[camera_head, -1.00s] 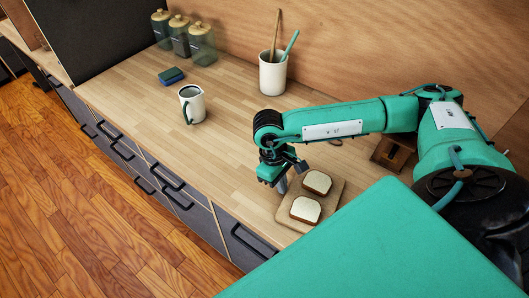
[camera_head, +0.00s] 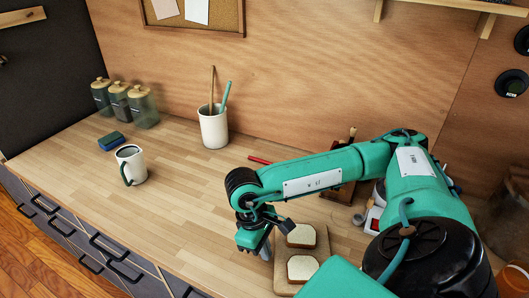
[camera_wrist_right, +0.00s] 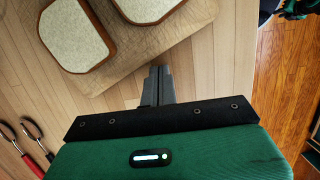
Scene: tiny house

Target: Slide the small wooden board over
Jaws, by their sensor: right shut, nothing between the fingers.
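The small wooden board (camera_head: 322,246) lies on the counter at the lower middle of the head view and bears two slices of bread, a far one (camera_head: 301,236) and a near one (camera_head: 302,268). In the right wrist view the board (camera_wrist_right: 135,55) fills the upper left, with parts of both slices. My right gripper (camera_head: 266,251) is shut and empty, pointing down at the board's left side. In the wrist view its fingertips (camera_wrist_right: 159,72) are close to the board's edge; I cannot tell whether they touch it. My left gripper is not in view.
A white mug (camera_head: 131,165), a blue-green sponge (camera_head: 111,141), several lidded jars (camera_head: 118,100) and a utensil cup (camera_head: 213,128) stand farther left and back. A red-handled tool (camera_wrist_right: 27,143) lies at the wrist view's left. The counter left of the board is clear.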

